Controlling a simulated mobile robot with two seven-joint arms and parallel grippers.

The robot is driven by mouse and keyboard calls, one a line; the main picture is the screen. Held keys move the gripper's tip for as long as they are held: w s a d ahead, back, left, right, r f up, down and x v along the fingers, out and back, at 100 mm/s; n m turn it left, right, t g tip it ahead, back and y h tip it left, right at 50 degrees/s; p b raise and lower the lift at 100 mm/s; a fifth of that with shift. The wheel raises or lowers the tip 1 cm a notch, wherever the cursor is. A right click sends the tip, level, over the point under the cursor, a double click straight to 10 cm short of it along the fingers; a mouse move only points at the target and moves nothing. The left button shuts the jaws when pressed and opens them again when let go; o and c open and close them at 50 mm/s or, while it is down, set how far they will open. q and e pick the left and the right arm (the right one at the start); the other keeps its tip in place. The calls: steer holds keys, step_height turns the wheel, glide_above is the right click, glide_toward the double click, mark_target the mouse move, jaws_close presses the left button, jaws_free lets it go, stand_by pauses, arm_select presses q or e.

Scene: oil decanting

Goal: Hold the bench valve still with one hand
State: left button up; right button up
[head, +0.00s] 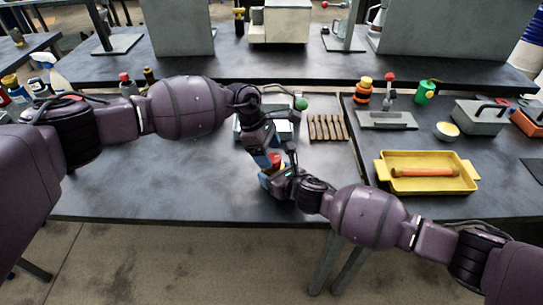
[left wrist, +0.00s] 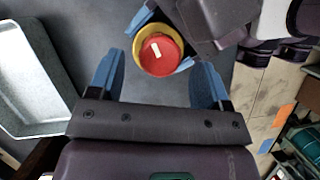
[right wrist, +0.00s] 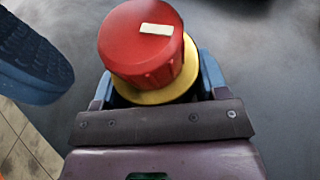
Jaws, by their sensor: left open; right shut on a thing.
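The bench valve, a red knob with a white mark on a yellow collar, stands low over the dark bench in the middle of the head view (head: 273,171). My right gripper (head: 275,168) is shut on its yellow body, one finger on each side in the right wrist view, where the red knob (right wrist: 145,45) shows large. My left gripper (head: 263,160) is open above it. In the left wrist view the red knob (left wrist: 160,54) lies ahead, between the spread fingers (left wrist: 155,82), with no visible contact. The valve's lower part is hidden.
A pale tray (left wrist: 35,90) lies left in the left wrist view. Brown strips (head: 327,128) lie behind the grippers. A yellow tray (head: 400,185) with an orange rod stands right. Several bottles stand at the far left. The bench's left front is clear.

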arm_select(q)
steer(key=shift+x, duration=1.1)
steer(key=c, duration=0.9)
steer(key=shift+w+m+g+y, duration=0.15)
steer(key=shift+m+g+y, duration=0.25)
steer(key=shift+m, duration=1.1)
steer(key=o, duration=0.9)
steer(key=v, duration=1.2)
